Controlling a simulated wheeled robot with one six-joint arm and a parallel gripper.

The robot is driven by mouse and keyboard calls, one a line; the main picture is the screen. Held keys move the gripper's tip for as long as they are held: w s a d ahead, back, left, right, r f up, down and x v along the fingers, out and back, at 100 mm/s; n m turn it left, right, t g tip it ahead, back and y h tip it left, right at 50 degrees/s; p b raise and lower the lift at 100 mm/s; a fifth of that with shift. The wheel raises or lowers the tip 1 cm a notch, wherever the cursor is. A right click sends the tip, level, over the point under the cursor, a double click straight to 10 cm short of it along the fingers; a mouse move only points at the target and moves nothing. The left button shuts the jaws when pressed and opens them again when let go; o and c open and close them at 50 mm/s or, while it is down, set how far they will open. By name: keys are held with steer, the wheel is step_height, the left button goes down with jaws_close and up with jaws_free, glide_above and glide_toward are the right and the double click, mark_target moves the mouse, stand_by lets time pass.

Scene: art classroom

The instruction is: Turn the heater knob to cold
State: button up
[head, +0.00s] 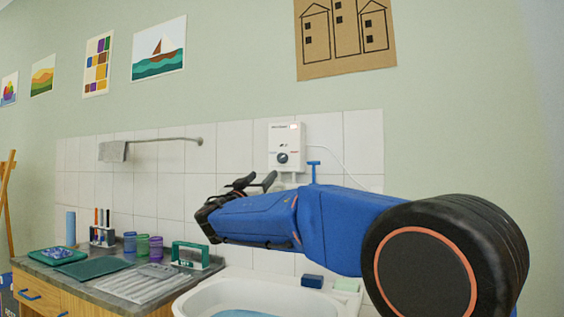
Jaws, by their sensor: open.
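The heater (308,136) is a white box on the tiled wall in the middle of the head view. Its dark round knob (283,158) sits low on its front, with small markings around it too fine to read. A small reddish light shows near the heater's top. My gripper (254,180) is open and empty, below and left of the knob in the picture and apart from it. My blue arm reaches in from the right, under the heater. How far the gripper is from the wall is hard to tell.
A sink (200,302) lies below my arm, with a blue block (313,281) on its back edge. A towel rail (170,140) is on the wall at left. The wall around the heater is mostly clear.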

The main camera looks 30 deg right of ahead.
mark_target(281, 158)
steer(key=x, duration=1.6)
steer(key=shift+w+d, duration=0.25)
steer(key=c, duration=1)
